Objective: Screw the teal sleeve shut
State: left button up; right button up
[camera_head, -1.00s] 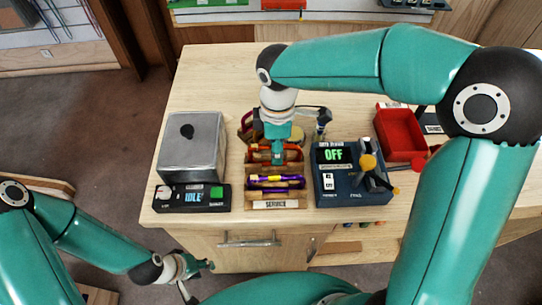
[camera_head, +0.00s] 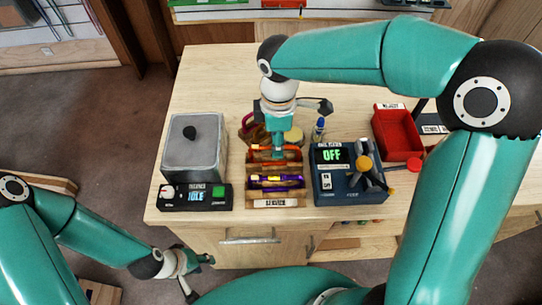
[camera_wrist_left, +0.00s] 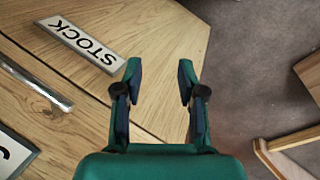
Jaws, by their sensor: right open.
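A wooden rack (camera_head: 249,190) on the bench holds carabiners, one orange-red (camera_head: 262,154) and one purple with a yellow sleeve (camera_head: 264,178). A teal sleeve cannot be told apart from my teal gripper at this size. My right gripper (camera_head: 278,152) points down over the back part of the rack, open. Its fingertips are small and partly merge with the carabiners behind, so contact cannot be told. My left gripper (camera_head: 197,275) is low in front of the bench, away from the rack. In the left wrist view its two fingers (camera_wrist_left: 159,85) are apart with nothing between them.
A grey metal box (camera_head: 193,150) and a panel reading IDLE (camera_head: 196,197) stand left of the rack. A blue device reading OFF (camera_head: 334,185) with a yellow-knobbed handle stands close on its right. A red bin (camera_head: 398,134) is further right. The bench's back left is clear.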

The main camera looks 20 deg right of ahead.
jog(key=shift+w+d, duration=0.15)
jog(key=shift+w, duration=0.45)
jog(key=shift+f, duration=0.2)
jog(key=shift+f+b, duration=0.85)
jog(key=shift+f, duration=0.4)
jog(key=shift+s, duration=0.1)
jog(key=shift+s+a+b, duration=0.2)
jog(key=shift+s+b, duration=0.1)
jog(key=shift+s, duration=0.3)
jog(key=shift+r, duration=0.1)
